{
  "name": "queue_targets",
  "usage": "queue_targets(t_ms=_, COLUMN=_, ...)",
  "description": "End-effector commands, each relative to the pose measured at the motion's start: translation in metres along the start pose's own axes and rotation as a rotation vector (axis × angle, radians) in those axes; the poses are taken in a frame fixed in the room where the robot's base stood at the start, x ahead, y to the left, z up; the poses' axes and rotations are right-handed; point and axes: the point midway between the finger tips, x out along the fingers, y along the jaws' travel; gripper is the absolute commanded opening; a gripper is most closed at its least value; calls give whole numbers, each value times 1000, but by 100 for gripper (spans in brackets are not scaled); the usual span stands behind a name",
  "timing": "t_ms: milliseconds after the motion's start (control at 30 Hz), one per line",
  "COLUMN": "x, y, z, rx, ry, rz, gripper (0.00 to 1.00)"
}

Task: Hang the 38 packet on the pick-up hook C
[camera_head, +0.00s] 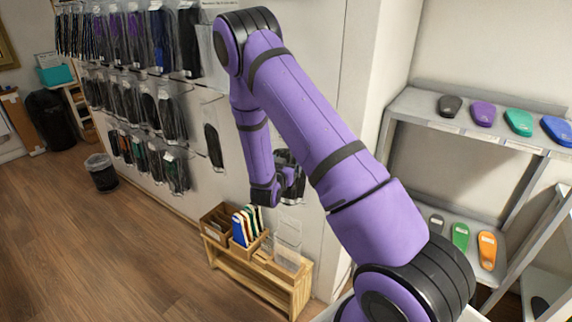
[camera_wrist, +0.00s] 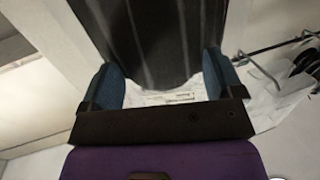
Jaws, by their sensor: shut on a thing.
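My gripper (camera_head: 286,178) is in front of the white wall, above the low wooden bench in the head view. In the wrist view my gripper (camera_wrist: 162,68) is shut on a dark packet (camera_wrist: 150,35) with a white label strip near the fingers. The packet's number cannot be read. In the head view the packet is mostly hidden behind my gripper and arm. Metal hook rods (camera_wrist: 275,47) stick out at the right of the wrist view, apart from the packet. I cannot tell which hook is C.
Packets hang in rows on the left wall (camera_head: 135,105), with a single packet (camera_head: 213,145) nearer the arm. The wooden bench (camera_head: 262,283) holds boxes and coloured cards. A grey shelf (camera_head: 462,135) with coloured insoles stands at right.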

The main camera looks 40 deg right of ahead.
Motion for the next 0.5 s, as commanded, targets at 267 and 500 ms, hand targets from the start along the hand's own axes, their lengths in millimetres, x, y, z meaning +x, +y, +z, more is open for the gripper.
queue_targets(t_ms=267, x=0, y=0, z=0, rx=0, ry=0, rz=0, gripper=100)
queue_targets(t_ms=500, x=-7, y=0, z=0, rx=0, ry=-1, rz=-1, gripper=100)
